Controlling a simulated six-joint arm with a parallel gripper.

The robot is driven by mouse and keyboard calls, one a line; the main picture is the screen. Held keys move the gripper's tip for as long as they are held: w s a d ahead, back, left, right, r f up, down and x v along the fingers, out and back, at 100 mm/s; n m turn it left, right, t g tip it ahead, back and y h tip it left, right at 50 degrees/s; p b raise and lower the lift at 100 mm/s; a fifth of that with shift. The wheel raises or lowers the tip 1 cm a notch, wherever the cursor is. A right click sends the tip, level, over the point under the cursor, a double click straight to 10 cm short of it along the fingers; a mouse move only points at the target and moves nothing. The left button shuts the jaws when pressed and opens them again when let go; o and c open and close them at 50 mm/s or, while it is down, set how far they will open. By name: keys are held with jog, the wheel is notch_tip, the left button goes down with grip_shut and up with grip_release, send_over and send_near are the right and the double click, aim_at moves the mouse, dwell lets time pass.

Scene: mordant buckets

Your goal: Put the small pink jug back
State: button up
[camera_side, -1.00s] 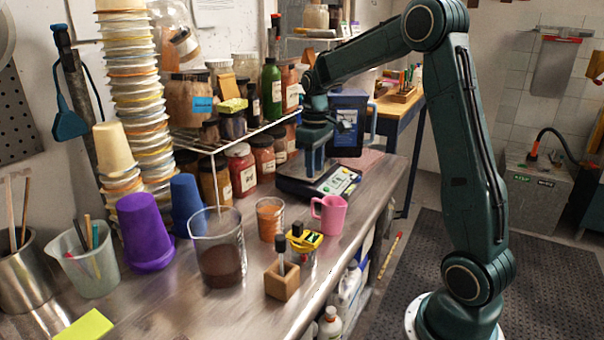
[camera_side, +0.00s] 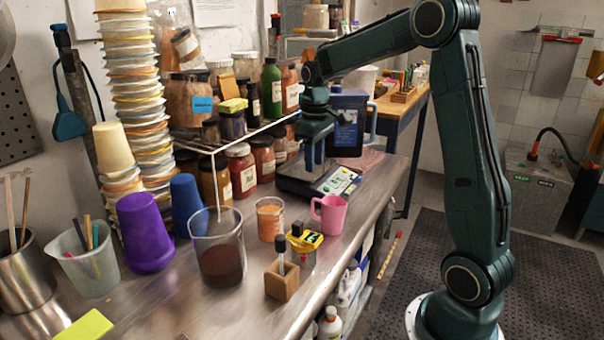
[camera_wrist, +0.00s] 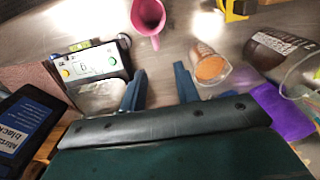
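The small pink jug (camera_side: 330,214) stands upright on the metal bench, just in front of the black scale and near the bench's right edge. Its handle points left in the side view. In the wrist view the pink jug (camera_wrist: 148,14) is at the top, beyond the fingertips, with its mouth showing. My gripper (camera_side: 314,168) hangs above the scale, behind the jug and apart from it. In the wrist view my gripper (camera_wrist: 160,82) has its two blue fingers spread with nothing between them.
The scale (camera_side: 322,180) sits below my gripper. A glass of orange powder (camera_side: 270,220), a yellow-topped container (camera_side: 303,245) and a wooden block with a dropper (camera_side: 281,282) stand near the jug. A beaker (camera_side: 218,250) is farther left. Jars line the wire shelf (camera_side: 232,144).

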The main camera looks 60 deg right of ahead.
jog(key=s+a+r+t, duration=0.2)
jog(key=s+a+r, duration=0.2)
jog(key=s+a, duration=0.35)
jog(key=s+a+r+t, duration=0.2)
jog(key=s+a+r, duration=0.2)
jog(key=s+a, duration=0.3)
jog(key=s+a+f+t, duration=0.1)
jog(key=s+a+f, duration=0.1)
jog(key=s+a, duration=0.2)
jog(key=shift+s+a, duration=0.35)
jog(key=shift+s, duration=0.85)
jog(key=shift+f, duration=0.1)
